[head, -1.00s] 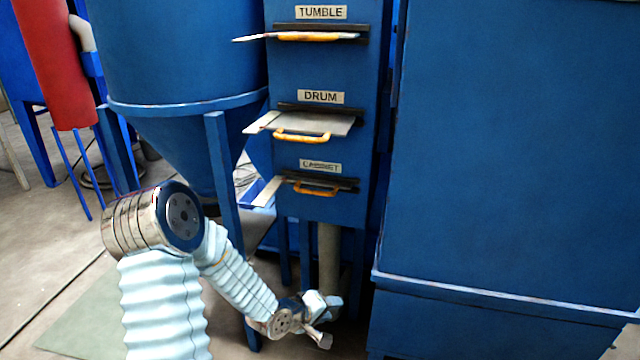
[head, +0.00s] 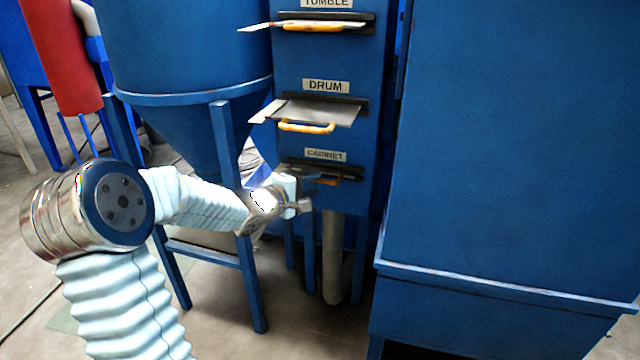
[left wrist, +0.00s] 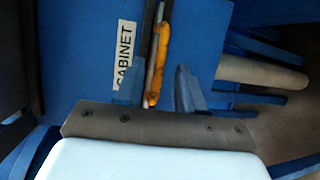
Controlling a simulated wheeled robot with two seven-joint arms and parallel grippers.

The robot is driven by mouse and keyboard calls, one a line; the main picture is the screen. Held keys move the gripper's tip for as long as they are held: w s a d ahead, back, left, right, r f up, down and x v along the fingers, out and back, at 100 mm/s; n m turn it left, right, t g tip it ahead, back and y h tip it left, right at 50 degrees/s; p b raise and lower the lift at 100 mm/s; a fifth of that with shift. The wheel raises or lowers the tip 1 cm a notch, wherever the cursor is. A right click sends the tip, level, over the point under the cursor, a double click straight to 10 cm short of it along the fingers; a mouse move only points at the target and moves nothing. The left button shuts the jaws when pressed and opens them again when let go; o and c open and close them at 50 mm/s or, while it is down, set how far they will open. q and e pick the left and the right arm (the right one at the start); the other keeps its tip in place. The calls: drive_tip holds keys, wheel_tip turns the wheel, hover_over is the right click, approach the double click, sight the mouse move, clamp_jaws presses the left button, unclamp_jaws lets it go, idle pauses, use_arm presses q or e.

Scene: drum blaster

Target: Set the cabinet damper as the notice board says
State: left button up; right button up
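The cabinet damper is the lowest of the dampers on a blue duct, under the CABINET label (head: 325,155). Its orange handle (head: 349,181) is partly hidden by my left gripper (head: 316,192) in the head view, and its plate is mostly covered there. In the left wrist view the orange handle (left wrist: 161,52) and a thin grey plate edge lie lengthwise between the two fingers of my left gripper (left wrist: 157,88). The fingers are spread, with a gap on the right finger's side. I cannot tell whether either touches the handle. My right gripper and the notice board are not in view.
Above are the drum damper (head: 318,112), its plate pulled out, and the tumble damper (head: 310,27). A blue hopper (head: 185,60) on legs stands left of the duct, a large blue cabinet (head: 520,150) to the right. A grey pipe (head: 333,255) drops below.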

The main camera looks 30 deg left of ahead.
sight(320, 181)
use_arm(q)
drive_tip(key=shift+x, duration=1.95)
clamp_jaws()
